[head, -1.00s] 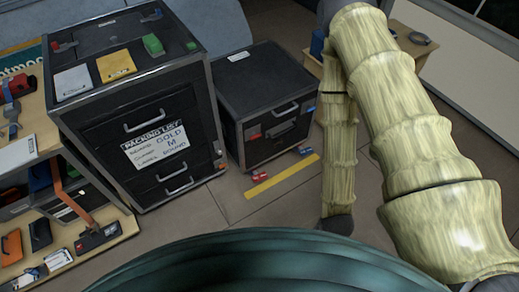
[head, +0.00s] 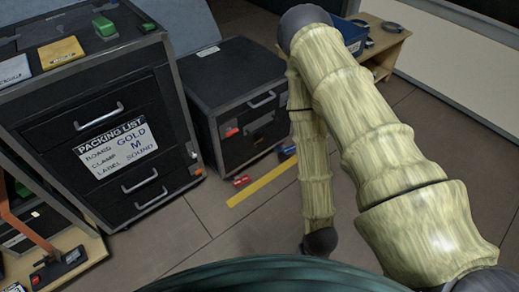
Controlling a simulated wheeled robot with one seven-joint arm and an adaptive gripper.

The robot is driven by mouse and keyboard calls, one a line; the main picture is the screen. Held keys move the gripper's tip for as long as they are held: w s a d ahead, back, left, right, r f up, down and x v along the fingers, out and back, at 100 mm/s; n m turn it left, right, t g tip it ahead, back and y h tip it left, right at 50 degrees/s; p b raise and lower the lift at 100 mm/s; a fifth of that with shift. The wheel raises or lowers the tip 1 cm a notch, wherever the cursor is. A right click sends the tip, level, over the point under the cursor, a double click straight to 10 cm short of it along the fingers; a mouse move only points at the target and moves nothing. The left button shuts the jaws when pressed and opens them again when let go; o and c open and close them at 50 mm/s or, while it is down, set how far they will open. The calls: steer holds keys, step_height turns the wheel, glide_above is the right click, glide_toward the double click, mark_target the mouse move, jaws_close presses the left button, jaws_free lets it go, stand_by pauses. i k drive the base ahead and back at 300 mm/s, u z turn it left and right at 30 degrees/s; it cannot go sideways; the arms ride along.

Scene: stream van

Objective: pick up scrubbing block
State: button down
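I cannot tell for sure which thing is the scrubbing block. A small green block (head: 104,27) with a pale edge lies on top of the black drawer case (head: 75,105) at the upper left. A yellow flat packet (head: 61,52) and a white flat packet (head: 14,70) lie near it on the same top. My arm, in pale yellow segments, crosses the right half of the picture. My gripper is not in view.
A lower black case (head: 222,68) stands beside the drawer case. A yellow strip (head: 262,187) and a small red item (head: 242,181) lie on the floor before it. A wooden table (head: 390,45) bears a blue bin (head: 351,33).

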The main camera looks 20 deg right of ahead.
mark_target(105, 28)
steer(key=k, duration=0.5)
steer(key=u, duration=2.45)
steer(key=i, duration=1.7)
steer(key=z, duration=2.4)
steer(key=i, duration=0.5)
steer(key=u, duration=0.1)
